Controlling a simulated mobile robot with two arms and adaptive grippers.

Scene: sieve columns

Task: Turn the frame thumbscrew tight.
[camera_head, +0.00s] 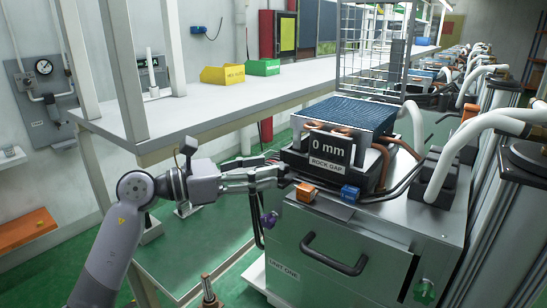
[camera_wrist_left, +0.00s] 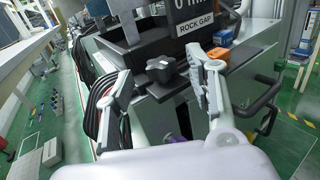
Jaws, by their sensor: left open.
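The sign reads 0 mm in the head view (camera_head: 327,150). My left gripper (camera_wrist_left: 157,76) is open, with one finger on each side of the knob. I see gaps between fingers and knob and cannot tell if they touch. In the head view the gripper (camera_head: 283,171) reaches the near left edge of the machine. My right gripper is not in view.
An orange block (camera_head: 306,193) and a blue block (camera_head: 350,193) sit right of the gripper. A white bench (camera_head: 200,105) stands behind.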

